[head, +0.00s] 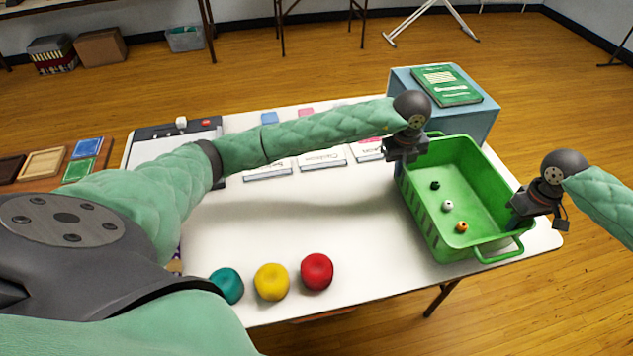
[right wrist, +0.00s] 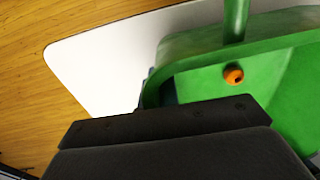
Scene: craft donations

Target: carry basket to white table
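The green basket (head: 431,212) is at the right end of the white table (head: 300,225). It holds a black, a white and an orange bead-like piece. I cannot tell whether its base touches the tabletop. My left gripper (head: 402,158) is at the basket's far left corner, against the rim. My right gripper (head: 518,215) is at the right rim, near the front handle. The fingertips of both are hidden, so their grip is unclear. The right wrist view shows the basket (right wrist: 200,88) just beyond my dark gripper body.
Teal (head: 229,285), yellow (head: 271,282) and red (head: 317,271) round pieces lie along the table's front edge. A blue-grey box (head: 478,122) with a green book (head: 447,85) stands behind the basket. Labelled trays (head: 322,159) line the back. Wooden floor (head: 560,290) is open at right.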

